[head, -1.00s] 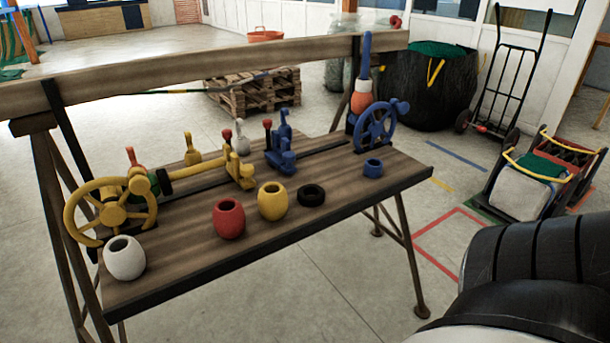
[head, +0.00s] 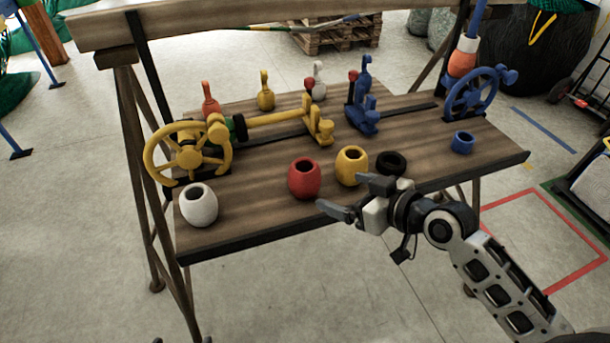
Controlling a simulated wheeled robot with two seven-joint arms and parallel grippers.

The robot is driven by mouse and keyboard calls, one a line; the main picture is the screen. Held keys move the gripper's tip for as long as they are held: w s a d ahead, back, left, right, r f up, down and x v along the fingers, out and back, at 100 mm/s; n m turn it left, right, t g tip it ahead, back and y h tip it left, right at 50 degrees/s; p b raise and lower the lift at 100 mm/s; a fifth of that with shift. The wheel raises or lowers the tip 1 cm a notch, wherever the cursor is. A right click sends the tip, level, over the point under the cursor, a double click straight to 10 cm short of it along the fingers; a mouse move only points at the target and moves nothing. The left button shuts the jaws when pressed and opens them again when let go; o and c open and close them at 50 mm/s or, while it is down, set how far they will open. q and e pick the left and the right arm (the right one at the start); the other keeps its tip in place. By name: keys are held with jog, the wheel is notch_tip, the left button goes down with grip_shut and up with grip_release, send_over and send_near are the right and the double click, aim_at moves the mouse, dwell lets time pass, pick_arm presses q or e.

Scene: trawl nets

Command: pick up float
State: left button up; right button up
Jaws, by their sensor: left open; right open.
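Barrel-shaped floats with holes in their tops stand along the near edge of the wooden bench (head: 260,215): a white float (head: 199,206) at the left, a red float (head: 304,179) in the middle and a yellow float (head: 351,167) right of it. My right gripper (head: 345,194) reaches in from the lower right. It is open and empty at the bench's front edge, in front of the red and yellow floats, its fingers pointing left.
Behind the floats are a yellow handwheel (head: 188,151) with a rod, a blue handwheel (head: 473,92) and several upright pegs. A wooden beam (head: 210,22) crosses the back. Bench top between white and red floats is clear.

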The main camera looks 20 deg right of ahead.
aim_at(306, 179)
jog(key=x, duration=1.2)
jog(key=shift+a+f, duration=0.1)
jog(key=shift+f, duration=0.05)
jog(key=c, duration=1.1)
